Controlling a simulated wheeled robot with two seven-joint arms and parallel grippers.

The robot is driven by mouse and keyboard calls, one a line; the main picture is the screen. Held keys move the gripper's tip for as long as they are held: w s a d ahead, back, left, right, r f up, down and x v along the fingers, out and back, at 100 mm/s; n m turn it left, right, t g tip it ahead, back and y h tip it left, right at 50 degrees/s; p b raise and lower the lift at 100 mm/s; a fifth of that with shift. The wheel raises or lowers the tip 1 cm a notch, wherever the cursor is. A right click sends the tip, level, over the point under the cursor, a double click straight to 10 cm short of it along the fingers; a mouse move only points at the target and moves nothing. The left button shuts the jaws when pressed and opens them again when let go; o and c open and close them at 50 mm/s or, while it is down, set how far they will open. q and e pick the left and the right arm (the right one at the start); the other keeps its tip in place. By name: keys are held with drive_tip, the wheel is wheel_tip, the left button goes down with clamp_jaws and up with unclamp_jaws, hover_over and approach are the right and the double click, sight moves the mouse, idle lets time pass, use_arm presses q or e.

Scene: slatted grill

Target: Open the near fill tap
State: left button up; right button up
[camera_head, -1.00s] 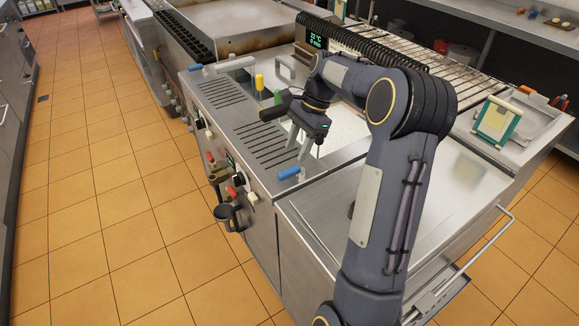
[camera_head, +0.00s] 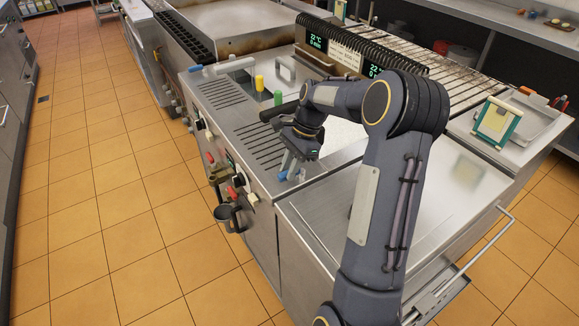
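The near fill tap's blue handle (camera_head: 282,176) sits at the front edge of the steel cooking unit. My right gripper (camera_head: 291,168) points down at this handle, with its fingers at or around it and covering part of it. I cannot tell whether the fingers touch the handle or are closed on it. A second blue-handled tap (camera_head: 196,68) stands at the far left of the same unit, joined to a grey spout. My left gripper is not in view.
A yellow knob (camera_head: 259,83) and a green knob (camera_head: 278,98) stand on the top behind my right gripper. Red-handled valves and a dark mug (camera_head: 227,216) are on the front panel. The tiled floor (camera_head: 120,220) at left is clear.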

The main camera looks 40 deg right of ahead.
sight(301, 171)
clamp_jaws()
drive_tip(key=shift+r, duration=0.1)
drive_tip(key=shift+s+r+n+g+p, duration=0.1)
drive_tip(key=shift+s+n+g+p, duration=0.1)
drive_tip(key=shift+n+p, duration=0.35)
drive_tip(key=shift+s+n+g+p, duration=0.2)
drive_tip(key=shift+n+p, duration=0.2)
drive_tip(key=shift+n, duration=0.25)
drive_tip(key=n+g+p, duration=0.1)
drive_tip(key=n, duration=0.1)
drive_tip(key=s+n+p, duration=0.1)
drive_tip(key=n, duration=0.1)
drive_tip(key=shift+s+d+g+h, duration=0.2)
drive_tip(key=shift+g+h, duration=0.1)
drive_tip(key=shift+g, duration=0.1)
drive_tip(key=n, duration=0.3)
drive_tip(key=s+d+n+g+h+p, duration=0.1)
drive_tip(key=shift+n, duration=0.4)
drive_tip(key=shift+s+d+n+g+h+p, duration=0.15)
drive_tip(key=shift+d+n+h, duration=0.1)
drive_tip(key=shift+n, duration=0.5)
drive_tip(key=shift+s+d+n+g+h+p, duration=0.1)
drive_tip(key=shift+d+n+g+h, duration=0.15)
drive_tip(key=shift+n, duration=0.45)
drive_tip(key=shift+s+d+n+g+h+p, duration=0.15)
drive_tip(key=shift+n+h, duration=0.15)
drive_tip(key=shift+n, duration=0.45)
drive_tip(key=o, duration=0.7)
unclamp_jaws()
